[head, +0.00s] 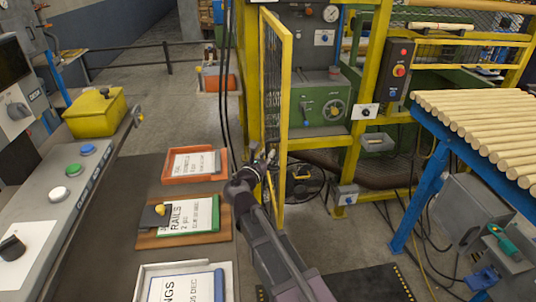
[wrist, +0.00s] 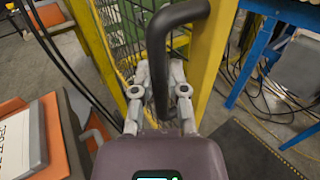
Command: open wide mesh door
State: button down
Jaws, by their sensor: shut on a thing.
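The mesh door (head: 284,75) has a yellow frame with dark mesh and stands left of centre in the head view, seen nearly edge-on and at an angle to the yellow cell frame. To its right a gap shows the green machine. In the wrist view the door's mesh (wrist: 128,28) lies behind my gripper. The door's dark, curved bar handle (wrist: 160,60) runs between the fingers. My gripper (head: 262,163) is shut on this handle, and both fingers (wrist: 158,92) flank it in the wrist view. The handle is mostly hidden in the head view.
A green machine (head: 318,108) stands behind the door. A blue-legged table with wooden rods (head: 480,125) is at the right. At the left are a button console (head: 75,185) and a dark bench with orange, brown and white trays (head: 195,178). Black cables (head: 226,90) hang beside the door. Floor right of my arm is partly clear.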

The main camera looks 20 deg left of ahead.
jog(key=c, duration=0.6)
grip_release()
jog(key=shift+w, duration=0.1)
jog(key=shift+c, duration=0.2)
jog(key=s, duration=1.2)
jog(key=shift+s+a, duration=0.1)
jog(key=shift+s, duration=0.05)
